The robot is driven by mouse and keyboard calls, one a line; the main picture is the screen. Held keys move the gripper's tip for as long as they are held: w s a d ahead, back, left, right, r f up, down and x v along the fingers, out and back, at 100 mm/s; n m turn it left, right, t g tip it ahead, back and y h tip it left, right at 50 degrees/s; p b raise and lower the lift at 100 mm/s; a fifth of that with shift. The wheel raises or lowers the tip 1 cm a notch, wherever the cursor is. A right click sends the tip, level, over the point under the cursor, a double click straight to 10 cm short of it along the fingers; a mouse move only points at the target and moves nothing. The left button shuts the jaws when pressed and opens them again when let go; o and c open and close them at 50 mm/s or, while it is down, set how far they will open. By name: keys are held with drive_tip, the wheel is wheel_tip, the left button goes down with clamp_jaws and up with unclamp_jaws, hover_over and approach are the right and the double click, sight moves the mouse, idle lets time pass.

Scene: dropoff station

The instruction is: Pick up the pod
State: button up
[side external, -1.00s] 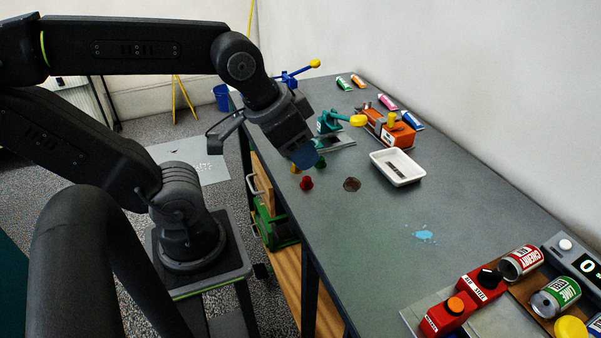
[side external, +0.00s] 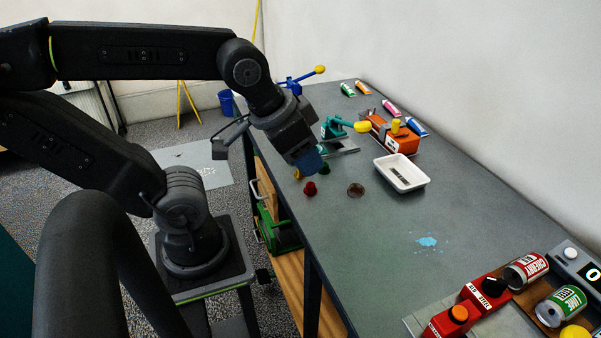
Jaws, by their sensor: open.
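Several small pods stand near the table's left edge in the side external view: a red pod (side external: 310,188), a green pod (side external: 324,169) and a yellow pod (side external: 297,174). The green and yellow ones are partly hidden by my gripper (side external: 309,162). My gripper points down, with blue at its tip, and is open. It appears just above and behind the red pod in the picture. The gap between its fingers is not visible, and its height over the pods is hard to judge. Which pod the task means cannot be told.
A round brown disc (side external: 355,190) and a white tray (side external: 427,181) lie to the right. A teal clamp (side external: 333,128) and an orange device (side external: 395,139) stand behind. A blue splash (side external: 427,241) marks the table. Red switch boxes (side external: 462,314) and cans (side external: 526,269) are front right. The table's middle is clear.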

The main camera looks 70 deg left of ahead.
drive_tip(key=shift+o, duration=1.4)
drive_tip(key=shift+a, duration=0.1)
drive_tip(key=w+a+f+n+g+y, duration=0.15)
drive_tip(key=w+a+f+n, duration=0.35)
drive_tip(key=a, duration=0.7)
drive_tip(key=w+a+f+n+g, duration=0.3)
drive_tip(key=a+f+n, duration=0.25)
drive_tip(key=a, duration=0.55)
drive_tip(key=shift+n, duration=0.35)
drive_tip(key=f, duration=0.5)
drive_tip(key=a+f, duration=0.1)
drive_tip(key=f, duration=0.1)
drive_tip(key=shift+w+a+f, duration=0.1)
drive_tip(key=shift+w+f, duration=0.1)
drive_tip(key=shift+w, duration=0.1)
drive_tip(key=shift+w+a+f, duration=0.15)
drive_tip(key=shift+f, duration=0.8)
drive_tip(key=shift+w+a+f, duration=0.15)
drive_tip(key=shift+f, duration=0.75)
drive_tip(key=shift+w+a+f, duration=0.15)
drive_tip(key=shift+f, duration=0.8)
